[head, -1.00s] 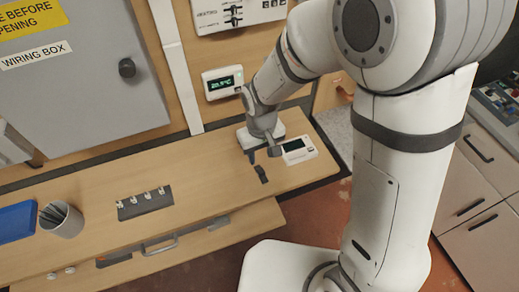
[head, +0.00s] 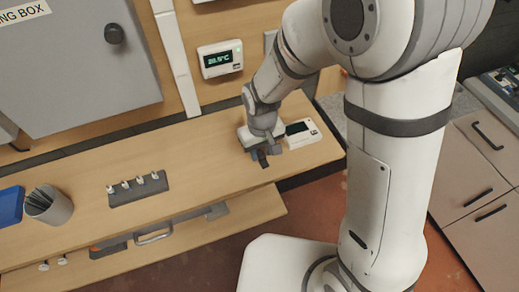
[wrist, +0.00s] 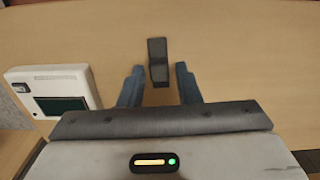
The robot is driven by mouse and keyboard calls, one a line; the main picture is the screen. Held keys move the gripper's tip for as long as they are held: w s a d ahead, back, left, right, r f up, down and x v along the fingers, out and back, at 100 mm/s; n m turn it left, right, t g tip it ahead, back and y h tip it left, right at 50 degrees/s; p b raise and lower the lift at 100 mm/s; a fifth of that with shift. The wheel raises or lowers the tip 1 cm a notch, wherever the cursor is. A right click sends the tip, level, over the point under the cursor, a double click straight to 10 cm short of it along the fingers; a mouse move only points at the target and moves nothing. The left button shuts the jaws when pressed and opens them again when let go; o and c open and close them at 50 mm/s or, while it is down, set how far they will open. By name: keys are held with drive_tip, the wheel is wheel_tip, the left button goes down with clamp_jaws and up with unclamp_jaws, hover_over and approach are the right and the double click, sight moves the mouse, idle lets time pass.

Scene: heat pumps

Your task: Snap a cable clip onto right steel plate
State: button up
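A small dark piece (head: 263,160) lies on the wooden bench under my gripper. In the wrist view it is a narrow black strip (wrist: 157,50) with a bend; I cannot tell whether it is a clip or a steel plate. My gripper (wrist: 158,88) is open, its two blue-grey fingers apart on either side of the strip's near end, with nothing visibly gripped. In the head view my gripper (head: 268,152) is low over the bench and partly hides the piece. Several small white clips (head: 140,181) stand along a dark grey strip (head: 142,193) further left.
A white device with a dark screen (head: 302,131) lies right of my gripper and also shows in the wrist view (wrist: 55,95). The bench (head: 215,165) between is clear.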

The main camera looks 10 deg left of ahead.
sight(261, 154)
clamp_jaws()
drive_tip(key=shift+r+p, duration=2.05)
drive_tip(key=shift+r, duration=0.95)
drive_tip(key=shift+w, duration=0.1)
